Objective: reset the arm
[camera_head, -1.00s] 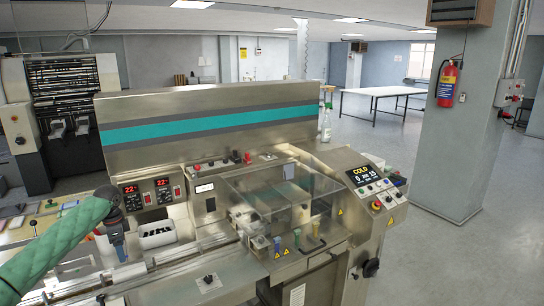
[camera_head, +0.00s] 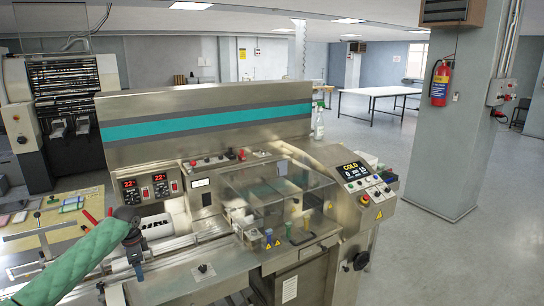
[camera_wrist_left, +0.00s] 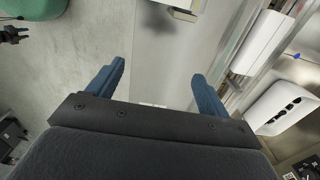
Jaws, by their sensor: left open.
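My left arm in its green sleeve comes in from the left in the head view. My left gripper (camera_head: 136,262) points down in front of the machine's left part, above the steel infeed deck. In the left wrist view its two blue fingers (camera_wrist_left: 158,92) stand wide apart with nothing between them. Beyond them is plain grey metal surface.
The steel flow wrapper (camera_head: 205,110) fills the middle, with a control panel (camera_head: 352,170) at its right. A white bin (camera_head: 157,227) stands behind my gripper; a white slotted box (camera_wrist_left: 285,103) shows in the wrist view. Open floor (camera_head: 450,255) lies at the right.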

